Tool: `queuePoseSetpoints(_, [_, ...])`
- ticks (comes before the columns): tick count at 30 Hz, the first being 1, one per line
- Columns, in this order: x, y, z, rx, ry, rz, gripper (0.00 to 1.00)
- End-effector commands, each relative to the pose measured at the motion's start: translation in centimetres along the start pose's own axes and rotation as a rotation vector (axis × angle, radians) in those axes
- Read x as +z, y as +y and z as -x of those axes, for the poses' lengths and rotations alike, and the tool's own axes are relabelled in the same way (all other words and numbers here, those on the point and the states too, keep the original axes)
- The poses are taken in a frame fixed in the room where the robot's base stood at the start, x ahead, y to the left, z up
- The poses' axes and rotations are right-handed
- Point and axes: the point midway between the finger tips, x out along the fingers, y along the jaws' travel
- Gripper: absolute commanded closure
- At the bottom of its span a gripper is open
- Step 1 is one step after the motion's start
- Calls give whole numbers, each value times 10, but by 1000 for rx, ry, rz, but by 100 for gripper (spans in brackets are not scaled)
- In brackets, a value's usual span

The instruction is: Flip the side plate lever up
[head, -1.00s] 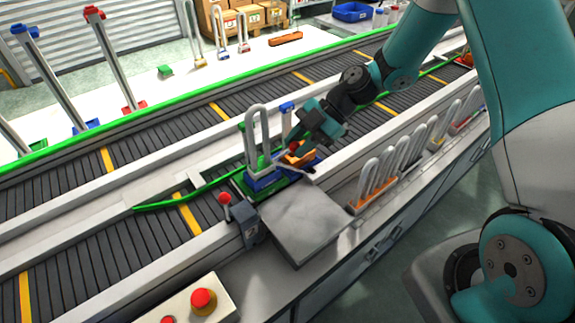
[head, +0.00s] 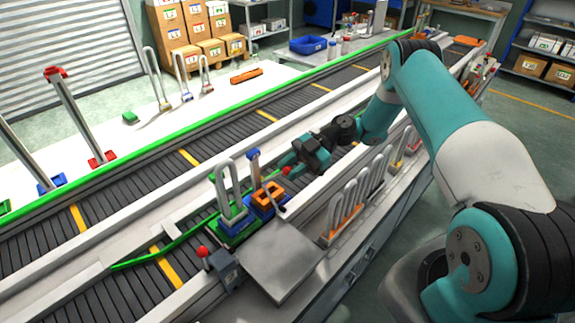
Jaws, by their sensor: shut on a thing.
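My gripper (head: 289,162) is above the conveyor, just beyond and to the right of the sealing fixture, and is shut on a small red knob (head: 286,170). What the knob is attached to is hidden. The fixture has a green base (head: 232,236), blue blocks and an orange part (head: 268,195) on top. A thin dark bar (head: 281,205) slants at the orange part's right side. A lever with a red ball (head: 203,252) stands on a grey box at the fixture's near left, tilted slightly left. My gripper is well apart from that lever.
A bare metal plate (head: 281,262) lies in front of the fixture. Tall white loops in an orange holder (head: 331,236) stand to its right. A tall white loop (head: 228,188) rises from the fixture. The conveyor (head: 135,197) is mostly clear to the left.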

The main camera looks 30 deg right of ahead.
Motion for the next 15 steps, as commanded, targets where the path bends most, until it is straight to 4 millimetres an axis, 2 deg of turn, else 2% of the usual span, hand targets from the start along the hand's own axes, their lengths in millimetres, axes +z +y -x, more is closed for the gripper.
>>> queuePoseSetpoints(10, [1, -2, -1, -4, 2, -5, 100])
queuePoseSetpoints(11, [2, -2, -1, -4, 2, -5, 70])
queuePoseSetpoints(14, [1, -2, -1, -3, 2, -4, 47])
queuePoseSetpoints(15, [1, -1, -1, -3, 2, -3, 47])
